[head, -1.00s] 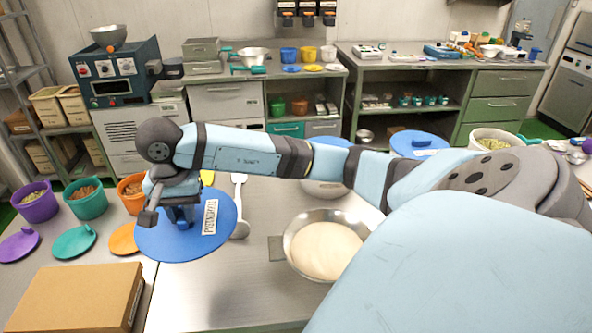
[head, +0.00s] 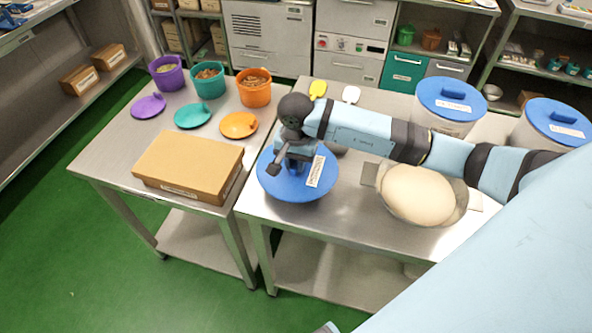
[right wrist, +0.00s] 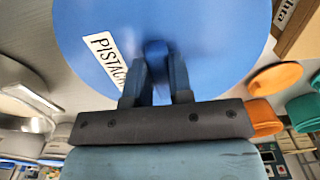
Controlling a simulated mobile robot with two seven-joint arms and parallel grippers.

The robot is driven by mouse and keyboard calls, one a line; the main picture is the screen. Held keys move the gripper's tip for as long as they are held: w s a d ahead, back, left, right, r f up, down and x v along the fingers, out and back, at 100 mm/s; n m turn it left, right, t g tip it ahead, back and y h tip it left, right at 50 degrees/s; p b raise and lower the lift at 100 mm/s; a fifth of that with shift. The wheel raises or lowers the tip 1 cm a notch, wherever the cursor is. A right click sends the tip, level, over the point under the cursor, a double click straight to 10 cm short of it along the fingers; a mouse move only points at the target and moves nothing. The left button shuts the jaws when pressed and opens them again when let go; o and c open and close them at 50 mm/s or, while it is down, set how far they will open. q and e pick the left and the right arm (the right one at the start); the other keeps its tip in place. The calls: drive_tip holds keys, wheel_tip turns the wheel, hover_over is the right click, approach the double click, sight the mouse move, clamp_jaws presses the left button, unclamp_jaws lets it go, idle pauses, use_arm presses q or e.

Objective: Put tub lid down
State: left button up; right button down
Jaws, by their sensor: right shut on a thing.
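A round blue lid (head: 275,187) with a white label is in my right gripper (head: 296,166), at the left end of the steel table (head: 350,228). The label reads "PISTAC..." in the right wrist view, where the lid (right wrist: 205,35) fills the top. My right gripper's fingers (right wrist: 157,90) are shut on the lid's central handle. The lid looks about level; I cannot tell whether it touches the tabletop. My left gripper is not seen.
A bowl of pale dough (head: 418,195) stands right of the lid. Two tubs with blue lids (head: 450,100) (head: 558,122) stand behind my right arm. A cardboard box (head: 188,163) lies on the left table, before purple, teal and orange tubs (head: 254,90) and their lids.

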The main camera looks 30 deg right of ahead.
sight(296, 173)
wheel_tip(296, 173, down, 4)
drive_tip(key=shift+r, duration=0.25)
drive_tip(key=shift+f, duration=0.3)
drive_tip(key=shift+f, duration=0.2)
drive_tip(key=c, duration=1)
unclamp_jaws()
drive_tip(key=shift+r, duration=0.2)
wheel_tip(296, 173, up, 12)
drive_tip(key=shift+b, duration=0.6)
